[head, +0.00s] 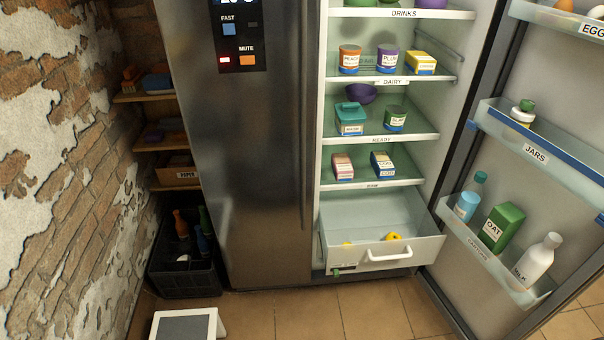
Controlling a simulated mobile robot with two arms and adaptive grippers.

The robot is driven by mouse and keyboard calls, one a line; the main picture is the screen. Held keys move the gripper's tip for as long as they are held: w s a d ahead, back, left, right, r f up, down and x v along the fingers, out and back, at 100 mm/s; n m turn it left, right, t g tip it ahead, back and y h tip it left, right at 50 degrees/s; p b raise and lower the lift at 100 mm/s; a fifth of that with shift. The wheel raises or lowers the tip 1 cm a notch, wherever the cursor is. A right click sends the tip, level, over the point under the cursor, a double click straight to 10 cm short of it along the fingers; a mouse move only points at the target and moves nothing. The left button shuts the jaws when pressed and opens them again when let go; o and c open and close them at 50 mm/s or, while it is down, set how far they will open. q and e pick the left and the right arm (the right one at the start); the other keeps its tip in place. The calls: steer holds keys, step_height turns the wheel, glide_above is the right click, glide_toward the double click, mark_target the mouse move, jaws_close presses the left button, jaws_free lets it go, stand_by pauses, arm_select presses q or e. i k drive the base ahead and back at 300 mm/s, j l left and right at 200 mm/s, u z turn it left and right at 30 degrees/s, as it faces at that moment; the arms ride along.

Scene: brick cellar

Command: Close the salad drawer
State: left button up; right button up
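The salad drawer (430,247) is at the bottom of the open fridge compartment and is pulled out. It is pale, with a white handle (388,255) on its front. A yellow item (393,236) lies inside near the front, and a smaller yellow bit (347,243) shows near the left front corner. A small green item (336,272) shows below the drawer's left front corner. The fridge door (550,130) stands wide open on the right. Neither of my grippers is in view.
Shelves above the drawer hold jars, boxes and a purple bowl (361,94). Door racks hold an oat carton (502,227) and bottles. A black crate (187,279) with bottles and a white step-like object (187,325) stand at left. Tiled floor (370,310) before the drawer is clear.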

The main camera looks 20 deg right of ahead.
mark_target(386, 257)
steer(key=z, duration=1.3)
